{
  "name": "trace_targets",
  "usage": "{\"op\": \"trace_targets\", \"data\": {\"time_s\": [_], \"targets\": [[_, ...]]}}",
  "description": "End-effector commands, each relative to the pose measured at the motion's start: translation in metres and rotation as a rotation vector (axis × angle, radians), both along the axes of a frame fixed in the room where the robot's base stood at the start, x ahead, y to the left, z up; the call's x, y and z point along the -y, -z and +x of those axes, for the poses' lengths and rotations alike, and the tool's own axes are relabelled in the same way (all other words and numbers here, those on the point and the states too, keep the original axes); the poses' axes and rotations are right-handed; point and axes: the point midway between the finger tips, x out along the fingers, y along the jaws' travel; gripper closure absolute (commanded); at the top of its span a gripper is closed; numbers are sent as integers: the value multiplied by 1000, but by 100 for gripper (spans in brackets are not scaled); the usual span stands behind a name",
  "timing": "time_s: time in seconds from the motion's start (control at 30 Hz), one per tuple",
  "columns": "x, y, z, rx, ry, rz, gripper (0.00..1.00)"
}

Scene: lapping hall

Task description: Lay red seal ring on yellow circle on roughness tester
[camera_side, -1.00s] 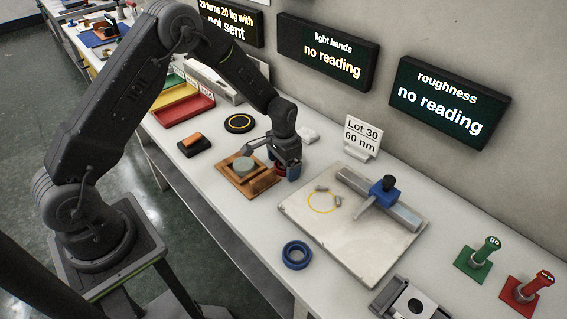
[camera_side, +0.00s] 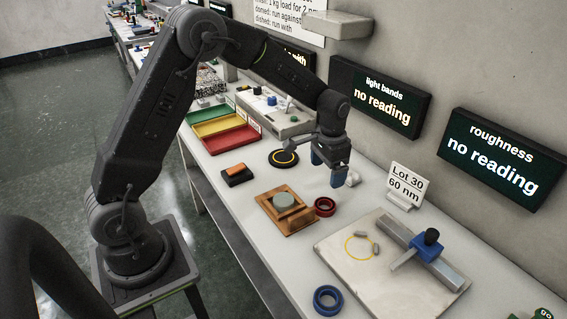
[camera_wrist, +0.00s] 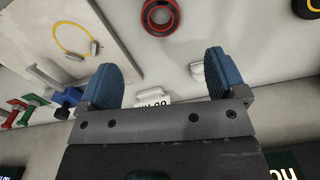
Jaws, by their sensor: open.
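The red seal ring (camera_side: 325,213) lies on the bench just right of a wooden block stand; it also shows at the top of the wrist view (camera_wrist: 160,31), ahead of the fingers. My gripper (camera_side: 327,169) is open and empty, above the bench and behind the ring, apart from it. Its two blue fingers stand wide apart in the wrist view (camera_wrist: 161,75). The roughness tester (camera_side: 335,259) is a pale plate with a blue-carriage rail, right of the ring. The yellow circle (camera_side: 346,244) is drawn on the plate and shows in the wrist view (camera_wrist: 54,36); no ring lies on it.
Two small grey pieces (camera_side: 377,248) lie at the circle's edge. A blue ring (camera_side: 318,302) lies in front of the plate. The wooden stand (camera_side: 267,205) bears a grey-green disc (camera_side: 284,200). A Lot 30 sign (camera_side: 406,181) stands behind the plate. A black yellow-ringed disc (camera_side: 283,158) lies left.

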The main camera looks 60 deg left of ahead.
Motion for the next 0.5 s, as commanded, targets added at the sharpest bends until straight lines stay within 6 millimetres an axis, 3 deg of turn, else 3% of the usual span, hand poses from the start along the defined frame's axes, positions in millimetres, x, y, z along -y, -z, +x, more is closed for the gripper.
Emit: {"op": "trace_targets", "data": {"time_s": [0.13, 0.23, 0.4, 0.5], "targets": [[4, -28, -11, 39, -8, 3, 10], [9, -64, -32, 90, -24, 5, 10], [20, -122, -84, 189, -54, 5, 10], [25, -146, -119, 248, -74, 2, 10]]}}
